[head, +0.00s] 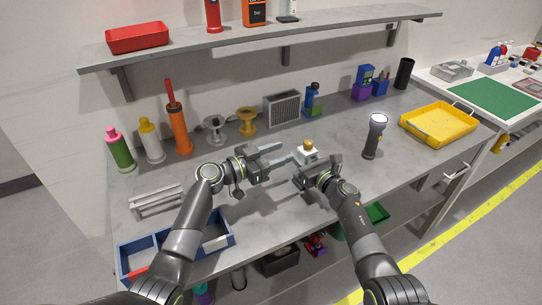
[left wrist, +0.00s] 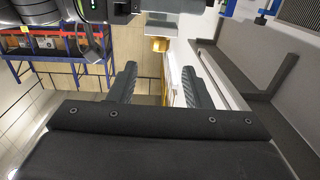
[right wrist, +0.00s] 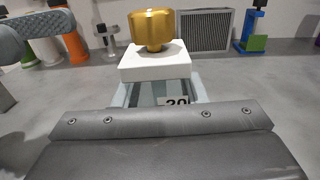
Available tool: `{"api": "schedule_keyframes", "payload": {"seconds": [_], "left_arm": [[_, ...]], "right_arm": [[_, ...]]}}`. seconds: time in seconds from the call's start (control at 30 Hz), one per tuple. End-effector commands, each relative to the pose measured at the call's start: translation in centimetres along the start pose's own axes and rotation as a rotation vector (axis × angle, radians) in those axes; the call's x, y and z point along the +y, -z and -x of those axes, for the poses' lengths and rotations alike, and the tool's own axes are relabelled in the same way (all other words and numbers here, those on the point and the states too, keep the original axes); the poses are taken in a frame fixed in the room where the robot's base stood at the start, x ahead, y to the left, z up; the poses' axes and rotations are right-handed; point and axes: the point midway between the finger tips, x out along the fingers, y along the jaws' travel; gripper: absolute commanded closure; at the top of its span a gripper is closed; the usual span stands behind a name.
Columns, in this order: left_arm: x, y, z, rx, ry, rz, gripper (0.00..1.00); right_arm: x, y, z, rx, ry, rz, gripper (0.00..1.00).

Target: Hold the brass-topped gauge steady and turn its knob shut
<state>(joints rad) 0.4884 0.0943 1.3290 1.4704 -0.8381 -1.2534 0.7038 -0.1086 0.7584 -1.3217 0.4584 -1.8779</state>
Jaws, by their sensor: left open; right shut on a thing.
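The gauge has a brass knob (head: 308,144) on a white block (head: 309,155) above the bench. My right gripper (head: 303,172) is shut on the gauge below the white block. In the right wrist view the brass knob (right wrist: 155,28) stands upright on the white block (right wrist: 155,62), with a label reading "20" (right wrist: 176,102) beneath. My left gripper (head: 284,153) is open and empty just left of the gauge, its fingers pointing at it. In the left wrist view the knob (left wrist: 159,45) shows beyond the open fingers (left wrist: 160,88), not between them.
A grey flashlight (head: 374,136) stands right of the gauge, before a yellow tray (head: 438,108). Spools (head: 246,121), bottles (head: 120,148) and a grey vented box (head: 282,108) line the back. A white rack (head: 157,200) and blue bin (head: 128,262) are at the left front.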

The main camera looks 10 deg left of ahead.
Motion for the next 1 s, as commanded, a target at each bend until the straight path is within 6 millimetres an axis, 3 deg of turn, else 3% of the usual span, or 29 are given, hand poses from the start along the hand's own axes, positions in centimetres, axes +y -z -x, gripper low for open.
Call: {"api": "schedule_keyframes", "payload": {"seconds": [0.2, 0.6, 0.63, 0.8, 1.0], "left_arm": [[0.0, 0.0, 2.0, 0.000, 0.000, -0.001, 0.56], [0.0, 0.0, 2.2, 0.000, 0.000, 0.000, 0.56], [0.0, 0.0, 2.2, 0.000, 0.000, 0.000, 0.56], [0.0, 0.0, 2.1, 0.000, 0.000, 0.000, 0.56], [0.0, 0.0, 2.1, 0.000, 0.000, 0.000, 0.56]], "right_arm": [[0.0, 0.0, 0.0, 0.000, 0.000, -0.001, 0.93], [0.0, 0.0, 0.0, 0.000, 0.000, 0.000, 0.93], [0.0, 0.0, 0.0, 0.000, 0.000, 0.000, 0.59], [0.0, 0.0, 0.0, 0.000, 0.000, 0.000, 0.37], [0.0, 0.0, 0.0, 0.000, 0.000, 0.000, 0.37]]}}
